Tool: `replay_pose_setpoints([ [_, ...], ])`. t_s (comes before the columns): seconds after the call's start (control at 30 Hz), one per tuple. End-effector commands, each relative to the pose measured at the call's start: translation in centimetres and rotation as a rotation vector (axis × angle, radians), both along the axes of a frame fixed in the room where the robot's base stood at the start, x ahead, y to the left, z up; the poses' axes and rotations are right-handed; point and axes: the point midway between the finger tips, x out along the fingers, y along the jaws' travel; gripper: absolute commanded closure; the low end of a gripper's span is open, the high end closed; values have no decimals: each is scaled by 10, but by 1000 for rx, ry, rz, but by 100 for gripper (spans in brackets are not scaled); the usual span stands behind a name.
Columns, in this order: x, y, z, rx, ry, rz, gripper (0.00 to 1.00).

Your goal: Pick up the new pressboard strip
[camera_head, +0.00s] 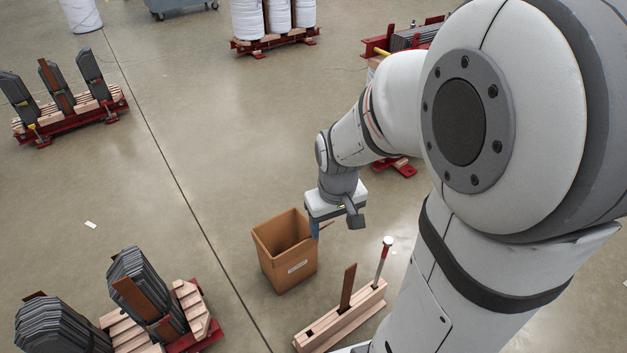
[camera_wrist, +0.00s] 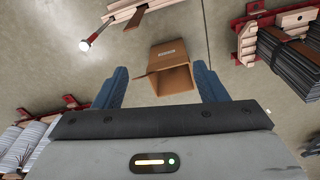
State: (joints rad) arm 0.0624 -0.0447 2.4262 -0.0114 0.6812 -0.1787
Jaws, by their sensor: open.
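A brown pressboard strip (camera_head: 347,288) stands upright in a slot of a pale wooden block (camera_head: 362,309) on the floor, right of the box. In the wrist view the strip (camera_wrist: 136,17) shows at the top, left of centre. A red-and-white rod (camera_head: 383,260) stands in the same block. My gripper (camera_head: 335,226) is up and behind the strip in the head view, apart from it. In the wrist view my gripper (camera_wrist: 160,67) shows two blue fingers spread wide, with nothing between them. Which strip is the new one is not marked.
An open cardboard box (camera_head: 286,259) stands on the floor, left of the block. Stacks of dark plates (camera_head: 150,283) with brown strips stand on pallets at lower left. More plate stacks (camera_head: 57,86) and white coils (camera_head: 262,18) are farther off. The middle floor is clear.

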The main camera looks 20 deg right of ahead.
Motion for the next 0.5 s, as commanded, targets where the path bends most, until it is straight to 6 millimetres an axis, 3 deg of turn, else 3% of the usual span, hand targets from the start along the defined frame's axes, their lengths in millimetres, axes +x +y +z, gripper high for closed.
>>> replay_pose_setpoints([
  [0.03,10,-11,-30,-1,20,15,35],
  [0.3,44,-60,-150,0,61,136,35],
  [0.5,48,-83,-211,3,78,196,35],
])
